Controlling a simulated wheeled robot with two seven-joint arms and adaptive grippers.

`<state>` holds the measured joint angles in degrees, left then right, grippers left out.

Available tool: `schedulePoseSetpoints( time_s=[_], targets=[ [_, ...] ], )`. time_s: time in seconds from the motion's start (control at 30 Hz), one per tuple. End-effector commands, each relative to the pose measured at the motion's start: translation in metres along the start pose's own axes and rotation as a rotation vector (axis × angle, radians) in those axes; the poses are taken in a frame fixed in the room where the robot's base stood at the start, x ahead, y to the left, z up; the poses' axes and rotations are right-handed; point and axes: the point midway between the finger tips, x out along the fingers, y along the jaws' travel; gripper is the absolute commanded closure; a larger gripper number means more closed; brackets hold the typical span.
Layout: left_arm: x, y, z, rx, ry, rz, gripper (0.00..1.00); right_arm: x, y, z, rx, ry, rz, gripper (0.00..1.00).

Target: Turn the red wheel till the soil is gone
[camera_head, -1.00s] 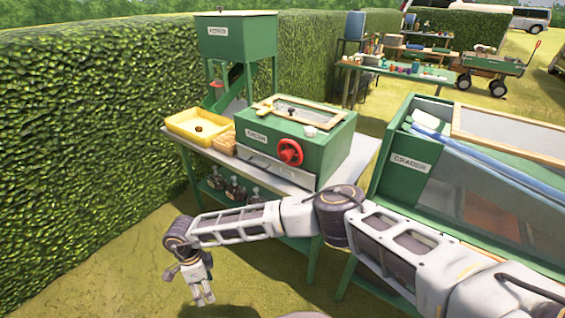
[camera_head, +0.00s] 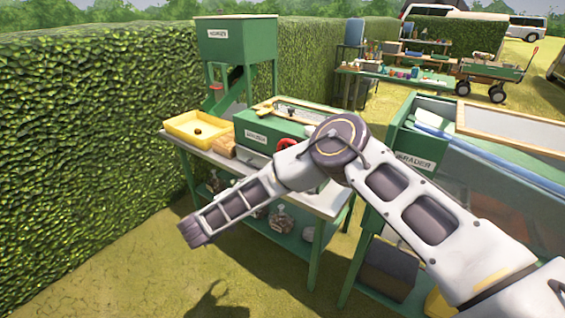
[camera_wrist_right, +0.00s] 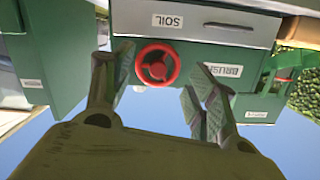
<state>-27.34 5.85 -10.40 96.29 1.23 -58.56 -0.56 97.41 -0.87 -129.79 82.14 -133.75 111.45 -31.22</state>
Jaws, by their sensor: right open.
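The red wheel (camera_head: 287,144) is on the front of the green box (camera_head: 262,134) on the table. In the head view my right arm covers most of it. In the right wrist view the whole wheel (camera_wrist_right: 157,63) shows against the green front. My right gripper (camera_wrist_right: 163,72) is open, its fingers to either side of the wheel in that picture; I cannot tell if they touch it. A grey drawer front marked SOIL (camera_wrist_right: 200,24) is beside the wheel. Soil inside the box is too small to make out. My left gripper is not in view.
A yellow tray (camera_head: 178,136) with a dark round thing in it stands left of the box, under a green hopper (camera_head: 236,42). The large green grader (camera_head: 402,143) stands close on the right. A hedge (camera_head: 80,150) borders the left; grass lies in front.

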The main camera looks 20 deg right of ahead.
Motion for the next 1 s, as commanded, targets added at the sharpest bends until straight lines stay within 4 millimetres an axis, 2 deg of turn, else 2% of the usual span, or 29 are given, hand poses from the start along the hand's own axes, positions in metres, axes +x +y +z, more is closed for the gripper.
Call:
schedulePoseSetpoints(
  time_s=[0.1,0.23,0.7,1.0],
  targets=[
    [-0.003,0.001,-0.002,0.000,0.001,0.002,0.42,0.007,-0.004,-0.023,0.003,0.096,-0.030,0.42],
    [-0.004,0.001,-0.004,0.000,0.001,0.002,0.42,0.010,-0.006,-0.035,0.003,0.142,-0.043,0.42],
    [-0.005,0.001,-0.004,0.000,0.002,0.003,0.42,0.012,-0.006,-0.036,0.003,0.144,-0.043,0.42],
    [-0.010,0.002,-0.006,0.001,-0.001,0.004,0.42,0.025,-0.006,-0.037,0.004,0.142,-0.042,0.42]
  ],
)
